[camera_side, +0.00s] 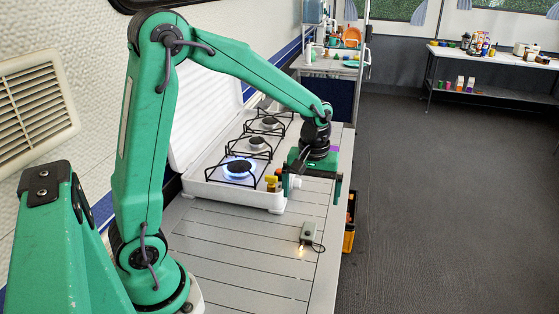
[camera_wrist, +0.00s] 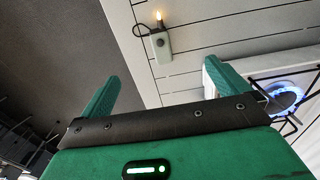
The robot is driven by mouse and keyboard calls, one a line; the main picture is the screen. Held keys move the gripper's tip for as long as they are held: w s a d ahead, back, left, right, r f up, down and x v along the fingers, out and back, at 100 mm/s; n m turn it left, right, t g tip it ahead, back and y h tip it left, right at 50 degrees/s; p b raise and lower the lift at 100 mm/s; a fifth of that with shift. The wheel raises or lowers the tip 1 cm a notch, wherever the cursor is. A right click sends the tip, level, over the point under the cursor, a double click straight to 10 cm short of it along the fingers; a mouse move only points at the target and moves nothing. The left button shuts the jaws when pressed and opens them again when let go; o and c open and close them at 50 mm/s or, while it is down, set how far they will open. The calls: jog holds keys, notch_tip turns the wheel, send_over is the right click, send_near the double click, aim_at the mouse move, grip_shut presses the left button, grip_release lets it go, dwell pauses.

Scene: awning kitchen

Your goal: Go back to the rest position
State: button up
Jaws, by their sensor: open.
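My gripper (camera_side: 310,184) hangs above the grey slatted counter (camera_side: 240,245), just right of the stove's near end in the side view. In the wrist view its two green fingers (camera_wrist: 165,95) stand wide apart with nothing between them. A small grey-green lighter (camera_side: 308,233) with a dark cable loop lies on the counter in front of my gripper, and a small flame shows at its tip. The lighter (camera_wrist: 159,42) also shows beyond the fingers in the wrist view, apart from them.
The white stove (camera_side: 205,189) has several burners in a row; the nearest burner (camera_side: 240,168) burns with a blue flame, close to my gripper. A yellow-orange crate (camera_side: 349,237) stands beyond the counter's right edge. A shelf (camera_side: 340,62) and table (camera_side: 490,55) stand farther back.

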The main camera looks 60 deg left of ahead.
notch_tip(320, 180, up, 7)
jog(key=shift+f, duration=0.2)
jog(key=shift+s, duration=0.1)
jog(key=s+d+r+m+t, duration=0.1)
jog(key=s+m, duration=0.3)
jog(key=s, duration=0.4)
jog(key=s+d+r+m+t, duration=0.2)
jog(key=s+r+m+t, duration=0.2)
jog(key=s, duration=0.4)
jog(key=shift+s+m+t, duration=0.3)
jog(key=shift+m, duration=0.2)
